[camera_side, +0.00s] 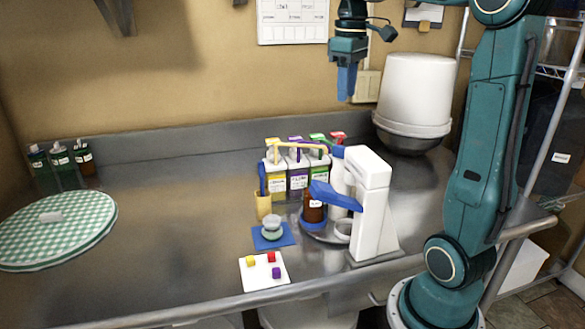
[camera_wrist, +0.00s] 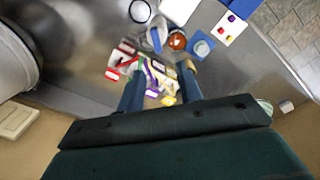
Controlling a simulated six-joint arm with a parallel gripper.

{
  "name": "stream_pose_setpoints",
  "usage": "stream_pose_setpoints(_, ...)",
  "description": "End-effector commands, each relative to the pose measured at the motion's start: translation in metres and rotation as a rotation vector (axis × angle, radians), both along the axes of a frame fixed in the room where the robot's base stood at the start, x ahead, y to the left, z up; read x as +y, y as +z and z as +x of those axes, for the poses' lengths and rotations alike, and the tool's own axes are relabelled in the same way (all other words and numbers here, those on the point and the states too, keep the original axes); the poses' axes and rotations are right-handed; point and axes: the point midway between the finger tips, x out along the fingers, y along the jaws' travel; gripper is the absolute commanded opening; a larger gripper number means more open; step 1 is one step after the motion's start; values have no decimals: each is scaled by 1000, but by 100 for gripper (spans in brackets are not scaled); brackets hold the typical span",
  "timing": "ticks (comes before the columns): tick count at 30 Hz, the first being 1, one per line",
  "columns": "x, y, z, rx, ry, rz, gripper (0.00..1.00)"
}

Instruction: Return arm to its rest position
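My gripper (camera_side: 347,94) is raised high above the back of the steel counter, pointing down, well clear of everything on it. In the wrist view my gripper (camera_wrist: 163,72) shows two blue fingers spread apart with nothing between them; the coloured containers seen through the gap lie far below. It is open and empty. My arm stands at the right of the side view, folded up and over.
Below are bottles with coloured caps (camera_side: 298,172), a white stand with a blue arm (camera_side: 370,200), a jar on a blue mat (camera_side: 272,230), and a white tray of coloured cubes (camera_side: 263,275). A white bucket (camera_side: 415,90) stands at the back right. The counter's left-centre (camera_side: 170,220) is clear.

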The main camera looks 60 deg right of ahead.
Motion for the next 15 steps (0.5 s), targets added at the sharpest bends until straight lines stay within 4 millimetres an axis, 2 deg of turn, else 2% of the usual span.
stream_pose_setpoints(8, 55, -8, -9, -81, 9, -41, 35)
stream_pose_setpoints(15, 112, -27, -31, -196, 10, -64, 35)
